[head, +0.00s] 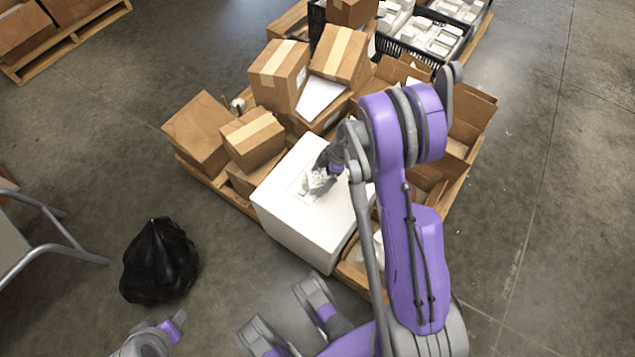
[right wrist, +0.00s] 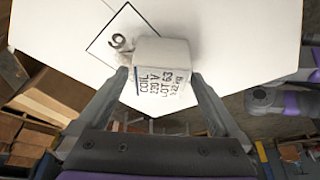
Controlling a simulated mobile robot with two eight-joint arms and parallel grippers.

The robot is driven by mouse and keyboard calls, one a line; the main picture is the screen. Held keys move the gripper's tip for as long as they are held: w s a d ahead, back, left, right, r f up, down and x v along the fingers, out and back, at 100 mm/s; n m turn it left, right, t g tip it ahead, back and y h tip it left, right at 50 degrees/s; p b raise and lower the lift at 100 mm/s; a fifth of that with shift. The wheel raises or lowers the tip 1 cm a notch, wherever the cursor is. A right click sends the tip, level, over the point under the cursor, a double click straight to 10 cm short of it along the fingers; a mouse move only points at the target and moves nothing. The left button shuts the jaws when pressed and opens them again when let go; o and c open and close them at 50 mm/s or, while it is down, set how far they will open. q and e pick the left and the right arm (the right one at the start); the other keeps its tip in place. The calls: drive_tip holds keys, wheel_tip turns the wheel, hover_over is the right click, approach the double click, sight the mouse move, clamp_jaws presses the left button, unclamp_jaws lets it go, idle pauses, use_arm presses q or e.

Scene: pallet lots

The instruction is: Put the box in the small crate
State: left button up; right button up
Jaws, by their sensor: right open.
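A small white box (right wrist: 160,68) with printed lettering (COIL, 230 V, LOT 63) sits on top of a large white carton (head: 290,230). It also shows in the head view (head: 318,180), partly covered by my wrist. My right gripper (right wrist: 160,85) is open, with one finger on each side of the small box; I cannot tell whether they touch it. In the head view my right gripper (head: 325,172) is small and partly hidden. Black crates with white boxes inside (head: 405,48) stand at the back of the pallet; which is the small crate is unclear.
Brown cartons (head: 253,138) are stacked at the left and back of the pallet. An open carton (head: 470,115) is behind my right arm. A black bag (head: 160,262) and a metal-legged chair (head: 45,235) are at left. The floor at right is clear.

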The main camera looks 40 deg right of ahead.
drive_tip(key=shift+w+a+f, duration=0.1)
drive_tip(key=shift+a+f, duration=0.05)
drive_tip(key=shift+f, duration=0.35)
clamp_jaws()
